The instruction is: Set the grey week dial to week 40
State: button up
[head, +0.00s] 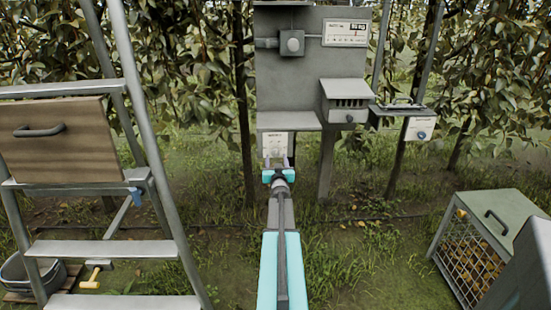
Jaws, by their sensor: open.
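My gripper (278,162) is in the middle of the head view, with its two fingers pointing up and apart. It is in front of the lower part of a pale panel (274,141) with small dark markings, under a grey shelf. I cannot make out a grey week dial for certain. A grey round knob on a square box (291,43) sits higher on the grey board, and a small knob (350,118) is on the slotted box to the right. No week numbers are readable. Whatever is between my fingers is too small to tell.
A grey board (283,85) carries a label (346,33) at upper right. A white box with a blue knob (421,135) hangs further right. A ladder (115,249) with a wooden drawer front (60,136) stands left. A mesh-fronted crate (497,215) is at lower right. Grass lies between.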

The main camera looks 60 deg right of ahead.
aim_at(275, 152)
jog(key=shift+x, duration=1.3)
jog(key=c, duration=1)
jog(key=shift+a, duration=0.45)
jog(key=shift+c, duration=0.3)
jog(key=shift+d, duration=0.3)
jog(key=shift+d+r, duration=0.1)
jog(key=shift+d, duration=0.05)
